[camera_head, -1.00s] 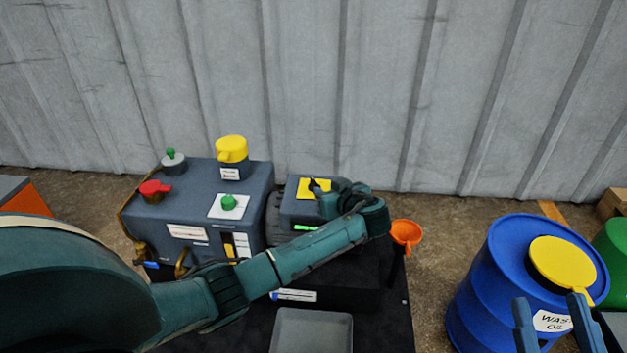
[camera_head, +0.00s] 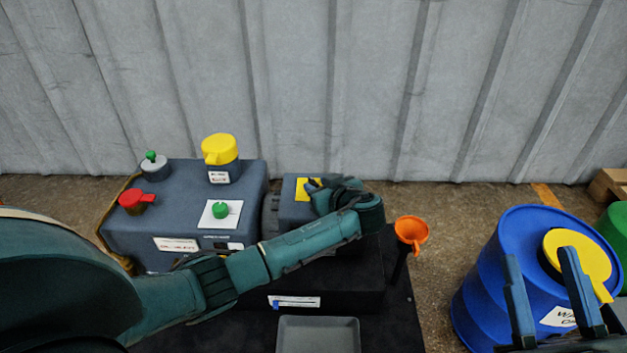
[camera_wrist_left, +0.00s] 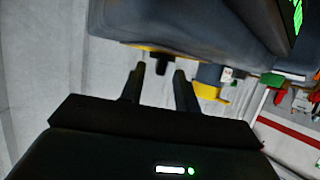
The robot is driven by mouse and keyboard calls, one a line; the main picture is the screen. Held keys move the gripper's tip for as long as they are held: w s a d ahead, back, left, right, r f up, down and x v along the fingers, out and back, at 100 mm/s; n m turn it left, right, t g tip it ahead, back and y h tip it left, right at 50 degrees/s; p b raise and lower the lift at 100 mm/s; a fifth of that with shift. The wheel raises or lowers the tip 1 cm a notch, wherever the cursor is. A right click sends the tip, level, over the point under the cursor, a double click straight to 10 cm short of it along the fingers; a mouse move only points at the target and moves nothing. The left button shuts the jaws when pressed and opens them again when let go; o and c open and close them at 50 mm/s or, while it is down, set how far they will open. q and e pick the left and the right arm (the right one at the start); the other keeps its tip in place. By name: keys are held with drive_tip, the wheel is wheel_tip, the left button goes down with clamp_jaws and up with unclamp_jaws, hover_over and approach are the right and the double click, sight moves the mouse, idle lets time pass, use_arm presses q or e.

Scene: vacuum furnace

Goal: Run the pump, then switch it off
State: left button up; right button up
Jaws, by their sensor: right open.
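The grey-blue pump has a large body (camera_head: 185,205) at left and a smaller motor box (camera_head: 296,212) at right. On the box is a yellow plate (camera_head: 305,186) with a black switch knob (camera_head: 312,184), partly hidden by my left gripper (camera_head: 318,186). In the left wrist view my left gripper (camera_wrist_left: 158,88) has its fingers apart, with the black knob (camera_wrist_left: 160,64) in line with the gap, a little beyond the tips; I cannot tell whether they touch it. My right gripper (camera_head: 545,285) is open and empty in front of the blue drum.
The pump body carries a yellow cap (camera_head: 220,150), a red-handled valve (camera_head: 137,201), and green knobs (camera_head: 221,211). An orange funnel (camera_head: 411,230) stands right of the pump. A grey tray (camera_head: 318,335) lies in front. A blue drum (camera_head: 478,265) stands at right; a corrugated wall is behind.

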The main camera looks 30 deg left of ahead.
use_arm(q)
drive_tip(key=shift+w+a+f, duration=0.15)
drive_tip(key=shift+a, duration=0.05)
idle(0.3)
clamp_jaws()
